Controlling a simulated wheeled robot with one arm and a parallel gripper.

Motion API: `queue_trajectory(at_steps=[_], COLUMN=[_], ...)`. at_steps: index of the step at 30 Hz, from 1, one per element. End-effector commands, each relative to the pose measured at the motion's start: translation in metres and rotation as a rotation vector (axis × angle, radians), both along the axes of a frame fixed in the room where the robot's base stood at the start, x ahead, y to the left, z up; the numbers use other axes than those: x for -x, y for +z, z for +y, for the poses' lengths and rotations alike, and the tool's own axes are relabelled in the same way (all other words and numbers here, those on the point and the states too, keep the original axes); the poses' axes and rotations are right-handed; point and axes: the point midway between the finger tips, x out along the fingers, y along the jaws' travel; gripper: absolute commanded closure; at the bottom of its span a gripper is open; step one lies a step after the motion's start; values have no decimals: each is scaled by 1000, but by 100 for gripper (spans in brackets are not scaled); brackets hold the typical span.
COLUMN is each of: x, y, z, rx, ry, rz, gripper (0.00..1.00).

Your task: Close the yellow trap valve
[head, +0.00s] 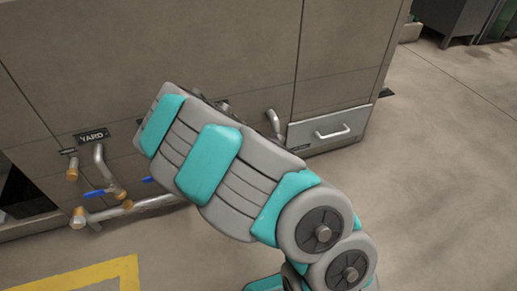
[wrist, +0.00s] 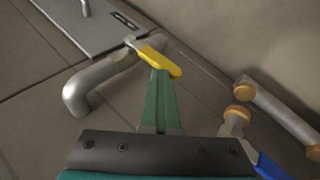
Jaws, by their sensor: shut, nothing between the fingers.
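The yellow trap valve lever (wrist: 160,62) shows in the wrist view, slanting down to the right from a small metal stem on a grey bent pipe (wrist: 85,88). My gripper (wrist: 160,78) has its green fingers together with nothing between them. Their tips overlap the lower edge of the lever in the picture; I cannot tell whether they touch it. In the head view my arm hides the yellow lever and my gripper.
A blue lever (wrist: 268,166) and brass-capped pipes (wrist: 285,110) are close on the right in the wrist view. In the head view, another blue lever (head: 95,193) is by the YARD sign (head: 92,137). A grey drawer (head: 345,124) is at right. Floor at right is clear.

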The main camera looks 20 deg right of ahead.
Motion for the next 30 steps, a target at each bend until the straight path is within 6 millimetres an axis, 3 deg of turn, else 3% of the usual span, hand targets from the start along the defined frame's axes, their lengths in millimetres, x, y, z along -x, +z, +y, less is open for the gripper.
queue_trajectory(at_steps=[1,4,9,21,30], x=[1,0,-3,30,39], y=[-4,9,48,76,84], z=[4,4,6,68,84], rx=[-5,-6,-4,0,1], ry=[1,0,1,2,-1], rz=[5,2,-9,-6,-3], gripper=[100,100,100,100,100])
